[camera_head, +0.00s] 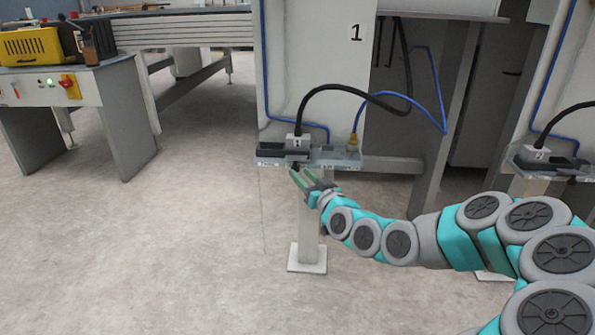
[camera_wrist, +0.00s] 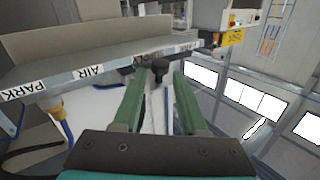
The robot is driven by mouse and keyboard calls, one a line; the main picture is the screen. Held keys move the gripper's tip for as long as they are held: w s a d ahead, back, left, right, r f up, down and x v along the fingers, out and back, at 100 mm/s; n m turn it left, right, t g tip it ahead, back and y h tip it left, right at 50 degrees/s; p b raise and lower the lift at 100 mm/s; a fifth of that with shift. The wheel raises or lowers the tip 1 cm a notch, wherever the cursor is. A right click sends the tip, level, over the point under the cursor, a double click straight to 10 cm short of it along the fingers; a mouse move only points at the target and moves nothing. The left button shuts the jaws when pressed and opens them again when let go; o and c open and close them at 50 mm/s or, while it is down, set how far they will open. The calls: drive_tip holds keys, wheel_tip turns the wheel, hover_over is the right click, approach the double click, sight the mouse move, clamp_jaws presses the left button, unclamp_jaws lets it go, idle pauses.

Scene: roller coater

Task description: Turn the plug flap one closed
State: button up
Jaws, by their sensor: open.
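The socket panel (camera_head: 325,161) of station 1 stands on a post. A light plug (camera_head: 297,142) marked 1, with a black cable, sits at its left part. Dark flap-like parts lie around the plug; I cannot tell clearly whether plug flap one is open or shut. A small black knob (camera_wrist: 160,68) projects at the front edge of the labelled panel (camera_wrist: 50,86) in the wrist view. My gripper (camera_head: 300,175) is just below and in front of the panel's left half. In the wrist view my gripper (camera_wrist: 160,78) is open, its green fingers either side of the knob; contact is not visible.
A blue cable with a yellow connector (camera_head: 353,144) sits at the panel's right end. The black cable (camera_head: 335,88) arches above. A second panel (camera_head: 550,161) stands at the right. A grey control desk (camera_head: 85,90) is at the left. The floor (camera_head: 160,235) is clear at front left.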

sight(297, 170)
drive_tip(key=shift+x, duration=1.55)
drive_tip(key=shift+c, duration=0.4)
clamp_jaws()
